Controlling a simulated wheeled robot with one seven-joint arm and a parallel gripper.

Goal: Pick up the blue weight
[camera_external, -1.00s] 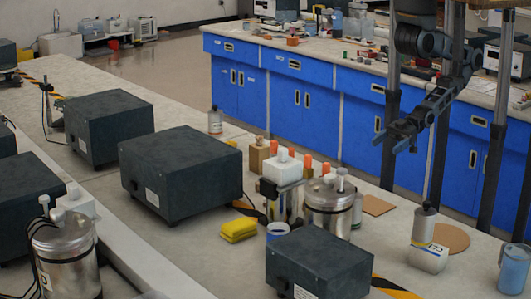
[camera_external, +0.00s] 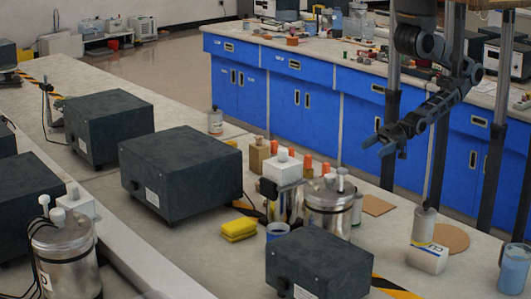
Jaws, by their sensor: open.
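I cannot pick out a blue weight for certain. A small, round, blue-sided thing with a pale top (camera_external: 277,231) stands on the near bench, left of the steel pots and behind a dark box; it may be the weight, but it is too small to tell. My gripper (camera_external: 383,147) is open and empty. It hangs in the air at the right, in front of the blue cabinets in the picture, above and well to the right of that blue thing. Nothing is between its fingers.
A dark box (camera_external: 318,264), a yellow sponge (camera_external: 239,230) and a steel pot (camera_external: 329,210) crowd around the small blue thing. A white bottle (camera_external: 427,255) and a blue jug (camera_external: 514,270) stand at the right. Dark upright posts (camera_external: 493,165) rise near my arm.

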